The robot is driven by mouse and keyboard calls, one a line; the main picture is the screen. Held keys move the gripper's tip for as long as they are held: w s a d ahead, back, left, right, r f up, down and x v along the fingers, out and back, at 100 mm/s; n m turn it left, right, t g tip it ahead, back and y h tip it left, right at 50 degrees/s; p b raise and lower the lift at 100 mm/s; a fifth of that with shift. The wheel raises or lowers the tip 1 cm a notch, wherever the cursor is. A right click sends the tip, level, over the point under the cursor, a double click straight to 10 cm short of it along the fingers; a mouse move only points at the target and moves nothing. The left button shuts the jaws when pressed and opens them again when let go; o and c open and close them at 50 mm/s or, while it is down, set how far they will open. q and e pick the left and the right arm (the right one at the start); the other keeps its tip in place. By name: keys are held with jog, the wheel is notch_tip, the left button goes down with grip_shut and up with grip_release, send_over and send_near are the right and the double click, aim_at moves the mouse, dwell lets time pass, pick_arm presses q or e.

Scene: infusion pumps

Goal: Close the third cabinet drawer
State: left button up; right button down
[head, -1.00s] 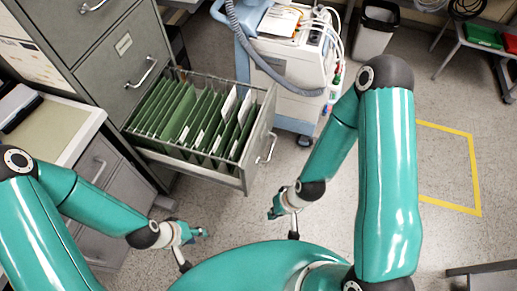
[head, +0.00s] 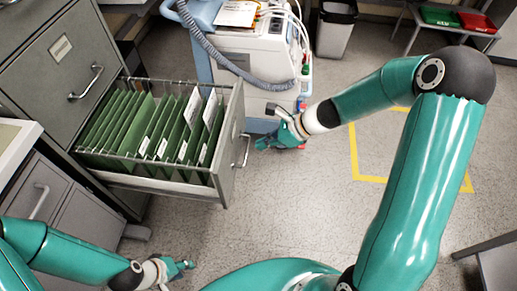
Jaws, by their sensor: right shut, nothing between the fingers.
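The grey filing cabinet (head: 60,62) stands at the upper left. Its third drawer (head: 170,188) is pulled far out and holds green hanging folders (head: 150,128) with white labels. The drawer's front panel (head: 228,150) faces right and carries a metal handle (head: 245,151). My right gripper (head: 262,144) is shut and empty, just to the right of the handle and close to it; I cannot tell whether they touch. My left gripper (head: 188,266) is low, in front of and below the drawer, away from it. Its fingers are too small to read.
A medical cart (head: 245,75) with a grey hose stands behind the drawer. A bin (head: 335,28) and a table with green and red trays (head: 478,22) are at the back. A smaller grey cabinet (head: 70,215) is at left. Floor at centre right is clear.

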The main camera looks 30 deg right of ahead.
aim_at(225, 153)
jog(key=x, duration=0.3)
jog(key=r+b+x, duration=0.1)
jog(key=x, duration=0.2)
jog(key=a+x, duration=0.1)
jog(key=x, duration=0.3)
jog(key=shift+w+a+r+b, duration=0.2)
jog(key=shift+w+b, duration=0.1)
jog(key=shift+w, duration=0.1)
jog(key=shift+w+a, duration=0.35)
jog(key=shift+a, duration=0.05)
jog(key=shift+a, duration=0.1)
jog(key=shift+w, duration=0.15)
